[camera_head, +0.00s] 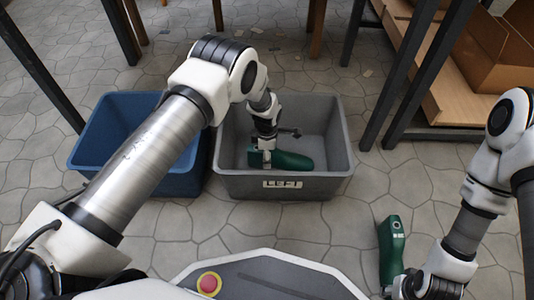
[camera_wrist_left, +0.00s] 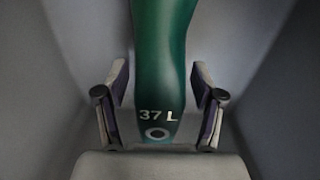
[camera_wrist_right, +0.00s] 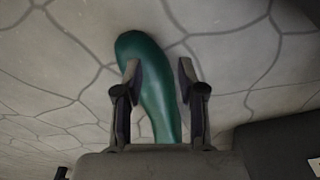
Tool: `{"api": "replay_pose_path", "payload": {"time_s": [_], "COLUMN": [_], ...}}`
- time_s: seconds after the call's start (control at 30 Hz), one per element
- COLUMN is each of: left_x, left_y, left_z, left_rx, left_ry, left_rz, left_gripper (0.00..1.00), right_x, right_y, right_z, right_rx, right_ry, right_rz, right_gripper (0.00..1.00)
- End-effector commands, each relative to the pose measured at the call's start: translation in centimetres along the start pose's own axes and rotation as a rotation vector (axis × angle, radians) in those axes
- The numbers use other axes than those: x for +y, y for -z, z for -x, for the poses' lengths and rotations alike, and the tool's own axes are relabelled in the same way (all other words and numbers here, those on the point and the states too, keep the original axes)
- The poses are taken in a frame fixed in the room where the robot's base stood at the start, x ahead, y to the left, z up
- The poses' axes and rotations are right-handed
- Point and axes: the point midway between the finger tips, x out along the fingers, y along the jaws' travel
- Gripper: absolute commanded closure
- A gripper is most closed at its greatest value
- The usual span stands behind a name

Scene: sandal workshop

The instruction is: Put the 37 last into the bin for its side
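A green last marked 37 L (camera_wrist_left: 160,70) lies inside the grey bin labelled LEFT (camera_head: 341,170); it also shows in the head view (camera_head: 293,160). My left gripper (camera_head: 262,158) is down in that bin at the marked end of this last. Its fingers stand open on both sides, with gaps to the last. A second green last (camera_head: 392,250) lies on the floor right of the grey bin; its marking is too small to read. My right gripper (camera_wrist_right: 158,80) is open over it, its left finger covering part of the last. A blue bin (camera_head: 190,183) stands left of the grey one.
Dark table legs (camera_head: 378,100) stand behind and right of the grey bin. A shelf with a cardboard box (camera_head: 495,60) is at the upper right. Stone floor (camera_head: 345,215) is clear between the grey bin and the second last.

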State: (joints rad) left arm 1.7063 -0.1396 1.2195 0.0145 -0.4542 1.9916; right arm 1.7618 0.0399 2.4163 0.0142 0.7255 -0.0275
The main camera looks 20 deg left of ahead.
Motion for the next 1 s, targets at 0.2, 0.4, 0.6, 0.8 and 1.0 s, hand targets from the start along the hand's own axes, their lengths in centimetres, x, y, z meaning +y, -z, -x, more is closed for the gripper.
{"api": "replay_pose_path", "payload": {"time_s": [0.2,0.4,0.6,0.8,1.0], "left_x": [0.0,0.1,0.1,0.1,0.0], "left_y": [0.0,0.0,0.0,0.0,0.0], "left_z": [0.0,2.3,7.7,11.6,12.4], "left_rx": [0.0,0.0,0.0,0.0,0.001], "left_ry": [0.0,-0.001,-0.001,-0.001,0.001], "left_rz": [0.0,0.0,-0.001,0.0,0.0], "left_gripper": [0.3,0.3,0.3,0.3,0.3], "right_x": [0.0,0.0,0.0,-0.1,-0.1], "right_y": [0.0,-0.2,-1.0,-1.6,-1.8], "right_z": [0.0,1.4,5.1,7.3,7.5], "right_rx": [-0.001,-0.008,-0.036,-0.057,-0.063], "right_ry": [0.0,0.001,0.005,0.007,0.008], "right_rz": [0.0,-0.003,-0.016,-0.028,-0.03], "right_gripper": [0.6,0.6,0.6,0.6,0.6]}}
